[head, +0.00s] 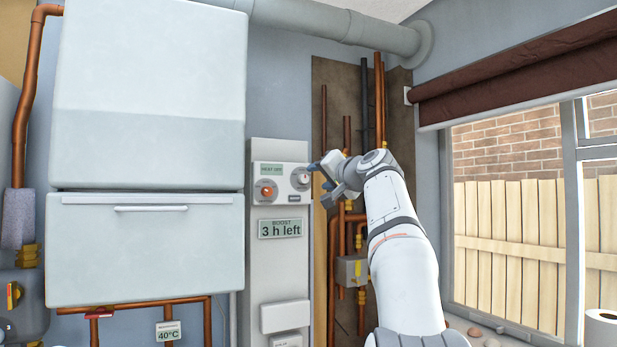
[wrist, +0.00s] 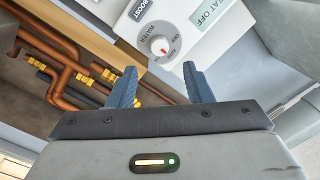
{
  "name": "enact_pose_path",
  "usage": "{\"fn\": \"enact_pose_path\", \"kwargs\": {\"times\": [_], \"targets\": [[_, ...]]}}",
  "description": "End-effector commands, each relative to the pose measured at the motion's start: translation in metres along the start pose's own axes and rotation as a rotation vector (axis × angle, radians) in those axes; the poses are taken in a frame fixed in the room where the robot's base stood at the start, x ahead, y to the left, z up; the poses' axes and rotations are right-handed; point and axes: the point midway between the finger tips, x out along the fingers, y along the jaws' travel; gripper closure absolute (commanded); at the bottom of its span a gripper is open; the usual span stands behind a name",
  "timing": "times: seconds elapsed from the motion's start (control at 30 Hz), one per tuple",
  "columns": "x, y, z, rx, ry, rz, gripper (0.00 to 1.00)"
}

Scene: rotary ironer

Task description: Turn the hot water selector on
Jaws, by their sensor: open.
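The hot water selector (wrist: 159,45) is a round white-grey dial with a red pointer mark, labelled WATER, on a white control panel in the wrist view. The small print around it is too fine to read surely. In the head view the same dial (head: 301,178) sits at the panel's right side. My gripper (wrist: 159,72) is open, with its two blue fingers spread on either side below the dial in the wrist picture. No contact with the dial shows. In the head view my gripper (head: 318,173) is just right of the dial, near the panel.
A second dial with an orange ring (head: 266,190) sits left on the panel, under a HEAT OFF display (head: 270,170). Copper pipes (head: 347,215) run close by on the right. A white boiler (head: 150,95) stands left.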

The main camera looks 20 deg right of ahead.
Motion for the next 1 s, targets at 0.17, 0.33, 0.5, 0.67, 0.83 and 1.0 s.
{"fn": "enact_pose_path", "kwargs": {"times": [0.17,0.33,0.5,0.67,0.83,1.0], "targets": [[0.032,-0.003,-0.002,0.001,-0.005,0.001,0.54],[0.054,-0.003,-0.001,0.0,-0.003,0.001,0.54],[0.064,-0.001,0.001,0.0,-0.004,0.001,0.54],[0.064,0.0,0.002,-0.001,-0.003,0.001,0.54],[0.064,0.0,0.002,-0.001,-0.003,0.001,0.61],[0.064,0.0,0.001,-0.001,-0.003,0.001,0.75]]}}
